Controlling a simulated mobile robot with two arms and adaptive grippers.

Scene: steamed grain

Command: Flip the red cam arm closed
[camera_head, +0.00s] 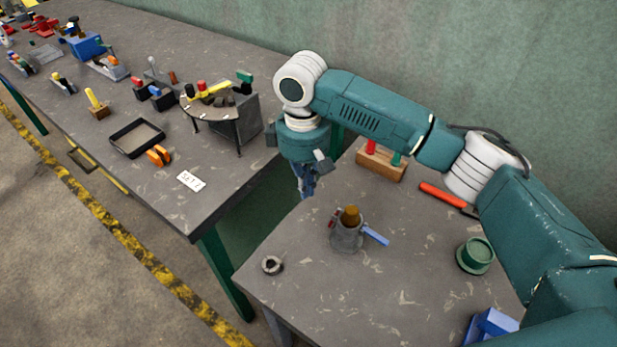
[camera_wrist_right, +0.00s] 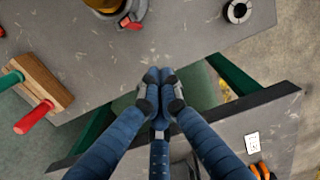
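A grey coupling body (camera_head: 347,240) with a brown-orange plug (camera_head: 351,215) in its top stands upright on the near table. The small red cam arm (camera_head: 332,219) is on its left side, close to the body. The blue cam arm (camera_head: 376,236) sticks out to the right. In the right wrist view the red cam arm (camera_wrist_right: 131,23) shows at the top, beside the partly cut-off coupling. My right gripper (camera_head: 306,192) hangs above the table's far left edge, left of and apart from the coupling. Its fingertips (camera_wrist_right: 161,78) meet with nothing between them. My left gripper is out of view.
A grey ring (camera_head: 272,265) lies left of the coupling. A wooden block (camera_head: 382,165) with red and green pegs, an orange-red handled tool (camera_head: 443,194) and a green round part (camera_head: 475,255) are behind and right. A gap separates the long cluttered table (camera_head: 215,205).

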